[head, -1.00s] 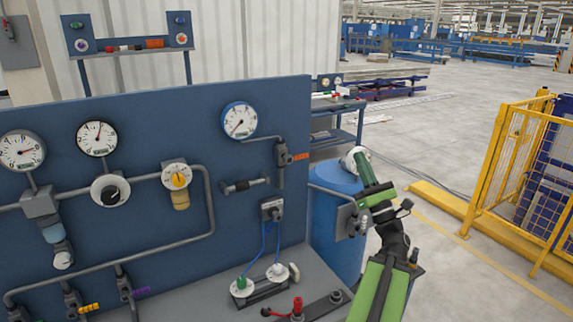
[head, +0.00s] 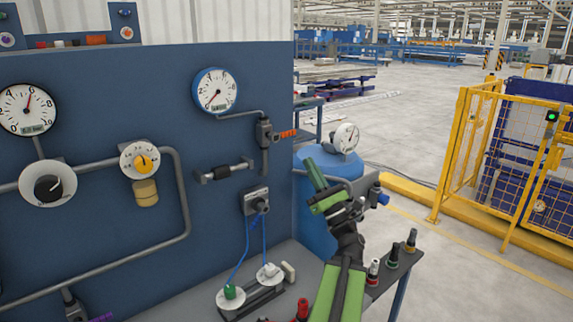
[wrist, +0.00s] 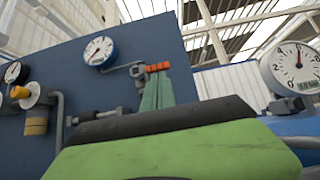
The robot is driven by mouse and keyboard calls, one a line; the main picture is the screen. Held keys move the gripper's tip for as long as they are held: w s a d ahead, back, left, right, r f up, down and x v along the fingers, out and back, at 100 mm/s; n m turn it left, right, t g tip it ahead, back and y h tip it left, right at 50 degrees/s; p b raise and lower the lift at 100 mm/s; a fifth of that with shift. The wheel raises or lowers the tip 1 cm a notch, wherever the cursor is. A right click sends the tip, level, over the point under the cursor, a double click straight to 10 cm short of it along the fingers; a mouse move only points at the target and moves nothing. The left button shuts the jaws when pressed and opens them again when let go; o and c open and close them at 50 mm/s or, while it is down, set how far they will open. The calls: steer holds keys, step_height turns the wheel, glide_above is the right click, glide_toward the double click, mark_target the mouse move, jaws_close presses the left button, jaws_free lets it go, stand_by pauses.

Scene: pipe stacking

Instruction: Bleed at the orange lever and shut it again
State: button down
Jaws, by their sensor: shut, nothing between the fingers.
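The orange lever (head: 287,134) sticks out to the right, roughly level, from a dark valve (head: 264,132) near the panel's right edge. It also shows in the wrist view (wrist: 157,67), just beyond my fingertips. A pipe joins this valve to the blue-rimmed gauge (head: 214,91), whose needle points to the lower left. My gripper (head: 313,168), with green fingers, is shut and empty. In the head view it sits below and right of the lever. In the wrist view the fingers (wrist: 155,92) overlap the area just under the lever; I cannot tell whether they touch it.
A blue drum (head: 316,236) with a white-faced gauge (head: 346,138) stands behind my gripper. Yellow fencing (head: 462,150) stands farther right.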

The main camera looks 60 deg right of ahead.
mark_target(282, 135)
step_height(282, 135, down, 7)
steer(key=b, duration=0.5)
steer(key=shift+w, duration=0.25)
steer(key=s+r+p+x, duration=0.1)
steer(key=r+p+x, duration=0.1)
steer(key=p+x, duration=0.9)
steer(key=shift+w+a+r, duration=0.15)
steer(key=shift+w+r, duration=0.05)
steer(key=shift+r, duration=0.45)
steer(key=shift+w, duration=0.1)
